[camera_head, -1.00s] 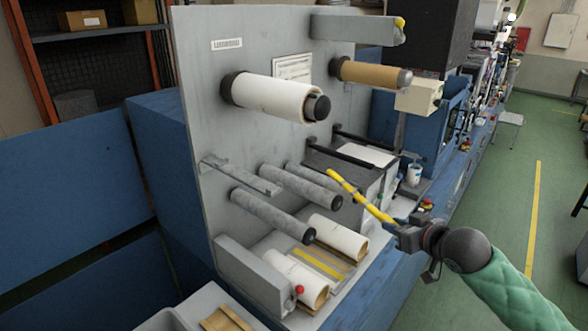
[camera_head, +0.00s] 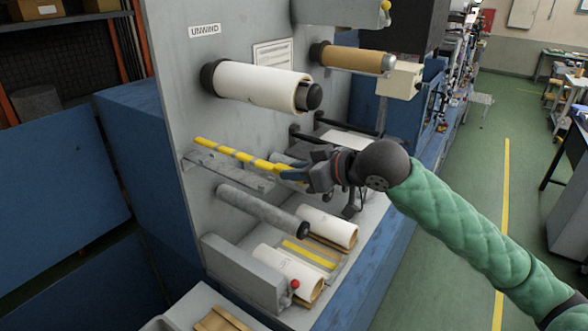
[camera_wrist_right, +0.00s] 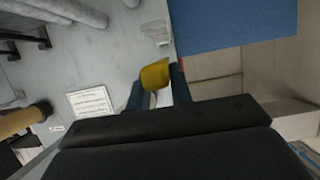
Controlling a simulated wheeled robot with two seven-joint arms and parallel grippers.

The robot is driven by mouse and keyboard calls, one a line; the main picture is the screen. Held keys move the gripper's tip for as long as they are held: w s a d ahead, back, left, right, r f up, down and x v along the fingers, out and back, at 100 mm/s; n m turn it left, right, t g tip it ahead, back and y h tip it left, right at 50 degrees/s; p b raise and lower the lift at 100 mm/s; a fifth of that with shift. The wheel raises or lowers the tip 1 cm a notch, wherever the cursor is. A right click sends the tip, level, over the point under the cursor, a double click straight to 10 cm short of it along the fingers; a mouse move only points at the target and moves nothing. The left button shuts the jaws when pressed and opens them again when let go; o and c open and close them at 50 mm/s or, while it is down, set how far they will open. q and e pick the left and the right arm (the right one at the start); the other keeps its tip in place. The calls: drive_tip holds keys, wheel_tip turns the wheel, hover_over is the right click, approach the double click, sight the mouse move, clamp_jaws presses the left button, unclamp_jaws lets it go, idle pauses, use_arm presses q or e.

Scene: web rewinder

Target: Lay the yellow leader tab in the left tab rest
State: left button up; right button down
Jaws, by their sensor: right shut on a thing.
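The yellow leader tab (camera_head: 240,155) is a long, thin strip with pale bands, pointing left from my right gripper (camera_head: 292,173). That gripper is shut on the tab's right end. In the right wrist view the tab (camera_wrist_right: 155,76) shows as a yellow end between the blue fingertips (camera_wrist_right: 156,92). The left tab rest (camera_head: 228,172) is a grey ledge on the upright machine panel. The tab lies over or just above the rest's back edge; I cannot tell whether they touch. My left gripper is out of view.
A white roll (camera_head: 260,87) on the unwind shaft stands out above the rest. A grey roller (camera_head: 262,210) sits below it. A brown roll (camera_head: 350,59) is further right. White rolls (camera_head: 328,227) lie on the lower deck.

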drive_tip(key=shift+f, duration=2.25)
drive_tip(key=c, duration=1.2)
unclamp_jaws()
drive_tip(key=shift+o, duration=0.2)
drive_tip(key=shift+d, duration=0.15)
